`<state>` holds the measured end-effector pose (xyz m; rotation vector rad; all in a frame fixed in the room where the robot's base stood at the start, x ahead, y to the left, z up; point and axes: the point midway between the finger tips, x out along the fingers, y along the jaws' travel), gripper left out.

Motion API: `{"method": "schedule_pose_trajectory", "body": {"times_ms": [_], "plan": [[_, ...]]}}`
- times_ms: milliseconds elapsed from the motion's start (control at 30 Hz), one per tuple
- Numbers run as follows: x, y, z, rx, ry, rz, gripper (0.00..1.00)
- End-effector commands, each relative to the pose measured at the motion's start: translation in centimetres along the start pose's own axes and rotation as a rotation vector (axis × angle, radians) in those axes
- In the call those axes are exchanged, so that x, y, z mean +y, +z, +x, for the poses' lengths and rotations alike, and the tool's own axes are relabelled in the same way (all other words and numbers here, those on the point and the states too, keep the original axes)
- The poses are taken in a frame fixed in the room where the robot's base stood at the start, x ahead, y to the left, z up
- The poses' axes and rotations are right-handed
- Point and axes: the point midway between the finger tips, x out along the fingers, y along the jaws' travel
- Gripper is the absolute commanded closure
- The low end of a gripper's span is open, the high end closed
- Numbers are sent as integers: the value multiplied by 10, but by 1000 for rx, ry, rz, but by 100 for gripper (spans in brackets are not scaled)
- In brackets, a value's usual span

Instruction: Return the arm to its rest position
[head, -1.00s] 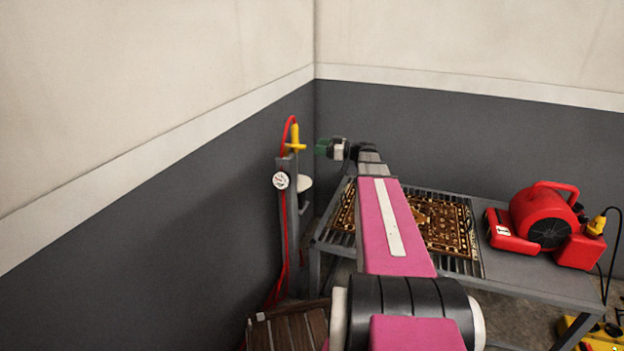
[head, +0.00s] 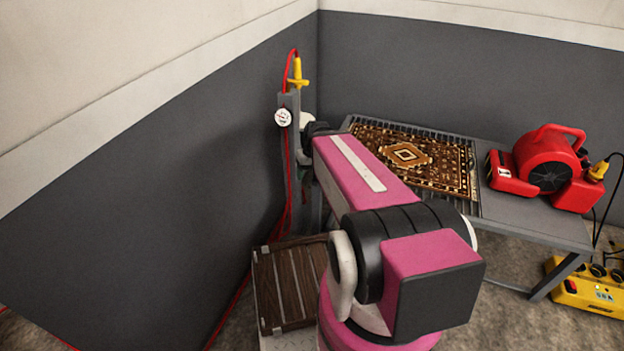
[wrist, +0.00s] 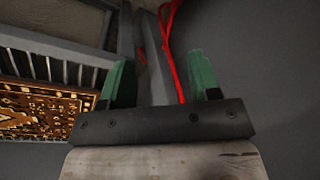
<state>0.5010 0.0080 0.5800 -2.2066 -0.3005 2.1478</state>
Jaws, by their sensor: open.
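My pink arm (head: 365,185) reaches forward from the lower middle of the head view. Its far end is beside the grey post with the gauge, and my gripper is mostly hidden there behind the arm. In the wrist view my gripper (wrist: 158,85) shows two green fingers set apart, with nothing held between them. Behind the fingers are a grey upright (wrist: 152,60) and a red hose (wrist: 170,40).
A slatted table (head: 540,222) bears a patterned rug (head: 440,165) and a red blower (head: 548,165). A gauge post (head: 289,125) stands near the corner. A brown slatted crate (head: 288,285) is lower left, and a yellow box (head: 590,290) is lower right.

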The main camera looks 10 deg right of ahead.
Motion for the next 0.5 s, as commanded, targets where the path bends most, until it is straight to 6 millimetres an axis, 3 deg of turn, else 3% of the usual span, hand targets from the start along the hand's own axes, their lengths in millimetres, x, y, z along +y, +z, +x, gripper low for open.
{"method": "schedule_pose_trajectory", "body": {"times_ms": [33,133,500], "plan": [[0,12,2,-13,52,29,44],[4,22,4,-20,130,76,44],[7,25,5,-20,174,105,44]]}}
